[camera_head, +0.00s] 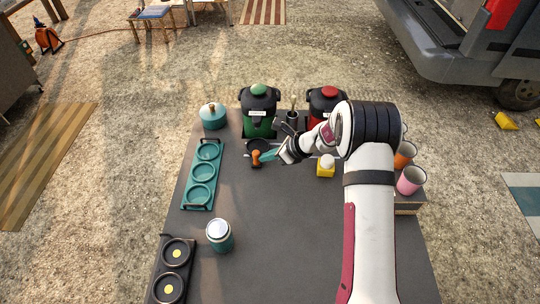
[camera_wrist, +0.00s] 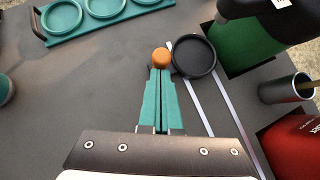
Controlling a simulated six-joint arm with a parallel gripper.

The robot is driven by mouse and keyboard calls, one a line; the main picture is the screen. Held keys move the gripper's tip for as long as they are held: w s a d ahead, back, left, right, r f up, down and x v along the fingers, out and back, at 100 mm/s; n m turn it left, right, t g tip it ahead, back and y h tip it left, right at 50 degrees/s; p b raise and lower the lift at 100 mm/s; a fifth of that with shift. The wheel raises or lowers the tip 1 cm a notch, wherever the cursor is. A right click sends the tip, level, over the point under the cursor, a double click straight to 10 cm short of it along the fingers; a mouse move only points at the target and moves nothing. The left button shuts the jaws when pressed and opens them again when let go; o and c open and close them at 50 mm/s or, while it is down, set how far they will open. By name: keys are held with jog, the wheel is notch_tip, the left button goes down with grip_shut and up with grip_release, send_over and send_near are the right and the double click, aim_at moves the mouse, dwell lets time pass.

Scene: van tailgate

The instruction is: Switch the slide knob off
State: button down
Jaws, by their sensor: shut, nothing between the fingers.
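A small orange knob (camera_head: 256,157) with a rounded top stands on the dark table, and it also shows in the wrist view (camera_wrist: 161,57). My gripper (camera_head: 268,156) has teal fingers that are shut with nothing between them. In the wrist view the fingertips (camera_wrist: 160,72) are right at the near side of the orange knob; I cannot tell whether they touch it. In the head view the fingers come at the knob from its right. Any slot or track under the knob is hidden.
A round black dish (camera_wrist: 194,57) sits close beside the knob, over pale rails (camera_wrist: 205,110). Green (camera_head: 259,112) and red (camera_head: 325,104) dispensers stand behind. A teal three-ring tray (camera_head: 203,174) lies left. A yellow block (camera_head: 326,171) is to the right.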

jog(key=shift+a, duration=0.15)
jog(key=d, duration=0.1)
jog(key=s+d, duration=0.1)
jog(key=d, duration=0.1)
jog(key=s+d, duration=0.1)
jog(key=shift+d+r, duration=0.15)
jog(key=shift+r, duration=0.15)
jog(key=v, duration=0.9)
jog(key=shift+r, duration=0.2)
jog(key=shift+s+d, duration=0.1)
jog(key=s+a+r+n+g+h, duration=0.15)
jog(key=s+a+r+n, duration=0.25)
jog(key=s+r+n, duration=0.65)
jog(key=s+d+n+g+h, duration=0.1)
jog(key=s+n+h, duration=0.1)
jog(key=s, duration=0.9)
jog(key=s+d+n+g+h, duration=0.1)
jog(key=s+n, duration=0.4)
jog(key=s, duration=0.7)
jog(key=shift+s+d+g+h, duration=0.25)
jog(key=shift+d+g+h, duration=0.1)
jog(key=shift+d+h, duration=0.45)
